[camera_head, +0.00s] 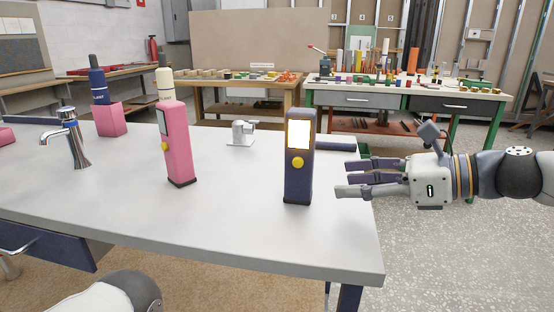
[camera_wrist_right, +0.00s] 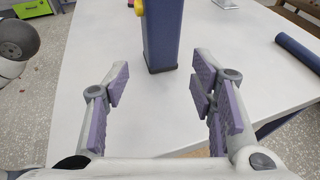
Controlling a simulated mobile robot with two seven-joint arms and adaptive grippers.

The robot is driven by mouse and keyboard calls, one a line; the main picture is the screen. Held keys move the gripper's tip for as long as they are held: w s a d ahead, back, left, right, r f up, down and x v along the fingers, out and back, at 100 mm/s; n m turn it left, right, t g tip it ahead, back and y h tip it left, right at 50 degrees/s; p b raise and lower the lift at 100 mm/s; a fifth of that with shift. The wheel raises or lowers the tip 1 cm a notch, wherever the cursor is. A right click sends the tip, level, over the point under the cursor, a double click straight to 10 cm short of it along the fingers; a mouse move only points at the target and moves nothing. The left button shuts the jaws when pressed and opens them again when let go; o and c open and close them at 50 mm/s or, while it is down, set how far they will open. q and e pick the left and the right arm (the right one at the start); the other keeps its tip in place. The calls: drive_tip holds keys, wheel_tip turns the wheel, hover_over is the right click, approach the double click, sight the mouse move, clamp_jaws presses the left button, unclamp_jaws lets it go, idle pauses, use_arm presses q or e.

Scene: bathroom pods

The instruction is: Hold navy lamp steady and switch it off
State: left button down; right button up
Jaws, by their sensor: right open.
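The navy lamp (camera_head: 298,178) stands upright on the grey-white table (camera_head: 250,232), near its right end. Its white panel (camera_head: 298,134) glows and a yellow round button (camera_head: 297,162) sits below it. My right gripper (camera_head: 345,178) is open and empty just right of the lamp, fingers pointing at it. In the right wrist view the lamp's lower part (camera_wrist_right: 163,45) stands beyond the open fingers (camera_wrist_right: 160,88), between their lines and apart from them. Its top is cut off there. My left gripper is out of view.
A pink lamp (camera_head: 176,150) with a dark panel stands left of the navy one. The front middle is clear.

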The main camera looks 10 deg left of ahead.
sight(304, 184)
drive_tip(key=b+x, duration=0.1)
drive_tip(key=x, duration=0.1)
drive_tip(key=b+x, duration=0.2)
drive_tip(key=x, duration=0.1)
drive_tip(key=shift+d+f, duration=0.1)
drive_tip(key=shift+f, duration=0.3)
drive_tip(key=x, duration=0.3)
drive_tip(key=shift+w+a+r, duration=0.15)
drive_tip(key=shift+a+r, duration=0.1)
drive_tip(key=shift+a, duration=0.15)
drive_tip(key=shift+w+a+f, duration=0.15)
drive_tip(key=shift+a, duration=0.3)
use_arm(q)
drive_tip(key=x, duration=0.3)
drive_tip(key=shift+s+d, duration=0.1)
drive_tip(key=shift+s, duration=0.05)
use_arm(e)
drive_tip(key=shift+c, duration=0.2)
drive_tip(key=c, duration=0.8)
drive_tip(key=shift+f, duration=0.1)
